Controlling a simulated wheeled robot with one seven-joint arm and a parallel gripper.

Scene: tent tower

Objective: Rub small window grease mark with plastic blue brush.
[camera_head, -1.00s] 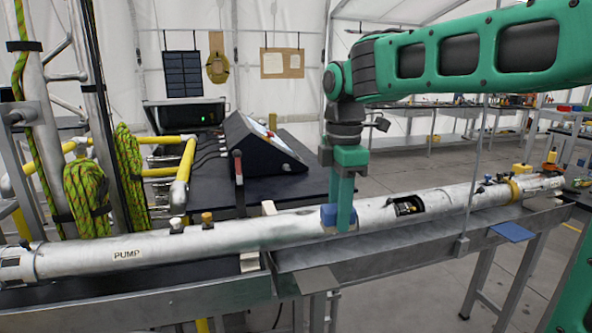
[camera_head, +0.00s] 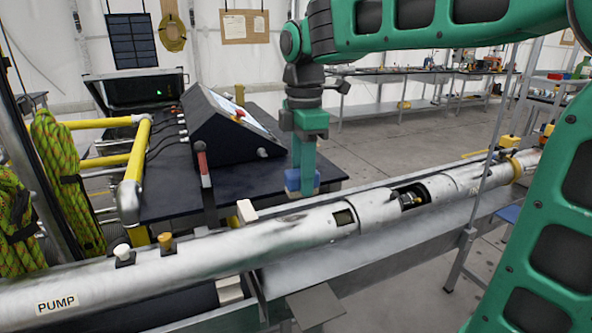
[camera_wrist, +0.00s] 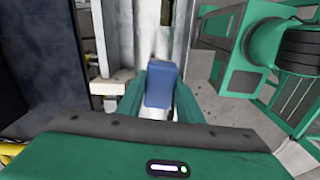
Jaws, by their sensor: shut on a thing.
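My gripper (camera_head: 303,185) is shut on a blue block-shaped brush (camera_head: 313,184), which also shows between the green fingers in the wrist view (camera_wrist: 161,85). The brush is above or just behind the long pale tube (camera_head: 260,235); I cannot tell whether it touches. The small window (camera_head: 344,217) is a small dark opening in the tube, to the right of and below the brush in the head view. In the wrist view a dark opening (camera_wrist: 166,12) is at the top edge. Faint dark smudging (camera_head: 290,218) shows on the tube left of the window; I cannot tell if it is the grease mark.
A larger opening (camera_head: 410,196) shows dark parts inside the tube further right. A black table with a sloped control console (camera_head: 225,130) stands behind the tube. Yellow pipes (camera_head: 132,165) and green rope coils (camera_head: 60,170) are at left. A metal trough (camera_head: 390,240) runs below the tube.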

